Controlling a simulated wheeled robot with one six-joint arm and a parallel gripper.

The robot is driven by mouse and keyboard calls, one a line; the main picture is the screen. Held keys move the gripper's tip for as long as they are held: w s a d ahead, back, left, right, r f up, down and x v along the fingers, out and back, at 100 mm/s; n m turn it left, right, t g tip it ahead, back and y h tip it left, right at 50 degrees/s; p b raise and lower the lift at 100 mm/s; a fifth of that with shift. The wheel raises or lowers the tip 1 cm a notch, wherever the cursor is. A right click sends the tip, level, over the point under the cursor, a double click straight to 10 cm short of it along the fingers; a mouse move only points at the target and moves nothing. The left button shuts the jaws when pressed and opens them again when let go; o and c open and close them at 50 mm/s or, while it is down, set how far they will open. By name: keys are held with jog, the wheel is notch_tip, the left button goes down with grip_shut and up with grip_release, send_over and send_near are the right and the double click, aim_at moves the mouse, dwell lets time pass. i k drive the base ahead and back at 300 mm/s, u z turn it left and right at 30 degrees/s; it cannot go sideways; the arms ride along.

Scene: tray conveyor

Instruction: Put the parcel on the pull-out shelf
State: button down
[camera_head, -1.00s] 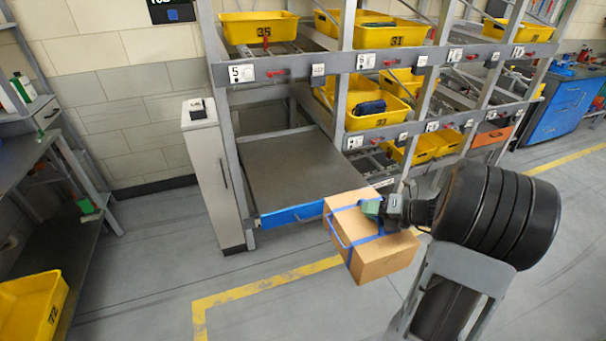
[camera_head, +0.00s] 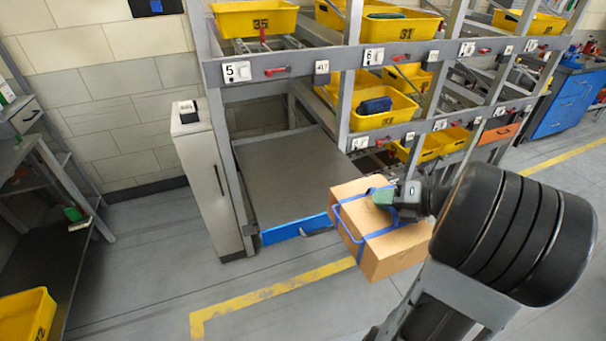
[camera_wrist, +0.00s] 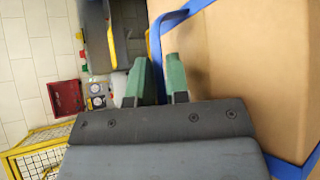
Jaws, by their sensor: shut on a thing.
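The parcel (camera_head: 387,257) is a brown cardboard box with blue straps, held in the air and slightly tilted. My gripper (camera_head: 391,197) is shut on it at its upper side, by the blue strapping. In the wrist view the parcel (camera_wrist: 250,70) fills the right side, and the blue strap runs down to the green fingertips of my gripper (camera_wrist: 160,80). The pull-out shelf (camera_head: 285,180) is a flat, empty grey board with a blue front edge, low in the rack. The parcel appears in front and to the right of it, overlapping its right front corner in the picture.
A grey post cabinet (camera_head: 205,180) stands left of the shelf. A rack upright (camera_head: 347,90) and yellow bins (camera_head: 385,115) are to the right and above. A dark workbench (camera_head: 45,270) is at left. The floor before the shelf, with a yellow line (camera_head: 270,293), is clear.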

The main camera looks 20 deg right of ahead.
aim_at(309, 173)
jog(key=i, duration=1.1)
